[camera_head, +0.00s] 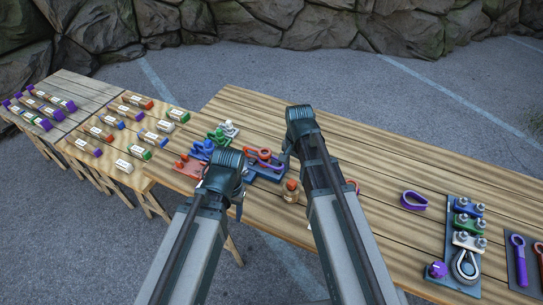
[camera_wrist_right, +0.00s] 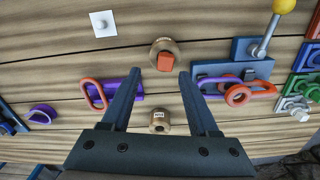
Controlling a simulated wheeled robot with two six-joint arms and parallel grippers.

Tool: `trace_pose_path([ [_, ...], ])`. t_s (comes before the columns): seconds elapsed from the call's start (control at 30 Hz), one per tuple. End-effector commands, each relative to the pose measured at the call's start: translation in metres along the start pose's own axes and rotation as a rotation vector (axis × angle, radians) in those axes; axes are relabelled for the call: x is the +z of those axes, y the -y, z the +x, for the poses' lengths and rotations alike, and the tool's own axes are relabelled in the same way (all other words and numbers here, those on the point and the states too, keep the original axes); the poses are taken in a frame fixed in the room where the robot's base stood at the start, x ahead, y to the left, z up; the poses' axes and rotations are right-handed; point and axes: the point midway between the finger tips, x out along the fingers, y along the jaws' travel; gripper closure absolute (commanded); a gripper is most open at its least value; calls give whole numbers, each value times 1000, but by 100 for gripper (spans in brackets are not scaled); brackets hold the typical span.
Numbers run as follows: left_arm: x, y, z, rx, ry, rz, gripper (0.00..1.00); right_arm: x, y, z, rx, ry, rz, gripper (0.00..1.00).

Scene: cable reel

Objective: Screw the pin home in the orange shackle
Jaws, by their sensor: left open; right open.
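In the right wrist view, the orange shackle (camera_wrist_right: 237,95) lies at a dark blue fixture (camera_wrist_right: 250,68) with a purple piece (camera_wrist_right: 210,87) beside it. In the head view the shackle (camera_head: 266,164) shows just right of my left gripper. An orange-headed part (camera_wrist_right: 165,62), apparently the pin, stands in a round wooden holder (camera_wrist_right: 166,46); the holder also shows in the head view (camera_head: 291,197). My right gripper (camera_wrist_right: 161,75) is open over it, fingers apart on either side and apparently not touching. My left gripper (camera_head: 222,190) is open and empty; its fingers are mostly hidden by its wrist.
A labelled wooden piece (camera_wrist_right: 159,122) lies between my right fingers. An orange loop (camera_wrist_right: 93,95) with a purple part lies to their left. Blue (camera_head: 202,150) and green (camera_head: 217,137) shackles stand farther left. A purple shackle (camera_head: 413,200) and a rigging board (camera_head: 463,250) lie right.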

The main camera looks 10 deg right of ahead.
Motion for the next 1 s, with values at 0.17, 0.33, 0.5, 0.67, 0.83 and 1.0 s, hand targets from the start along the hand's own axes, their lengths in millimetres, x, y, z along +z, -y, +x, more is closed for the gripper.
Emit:
trace_pose_path([
  [0.17,0,0,-3,0,0,1,44,-15,-2,-3,-8,2,94,39],
  [0.33,0,0,0,0,0,0,44,-14,-2,0,-9,2,94,39],
  [0.5,-1,-1,10,0,0,0,44,-14,-2,10,-8,2,92,39],
  [0.67,-2,-3,27,0,0,-1,44,-14,-1,27,-8,2,92,39],
  [0.83,-2,-4,36,0,0,-1,44,-14,-1,36,-8,2,91,39],
  [1.0,-2,-4,35,0,0,-1,44,-14,-1,36,-8,2,91,39],
])
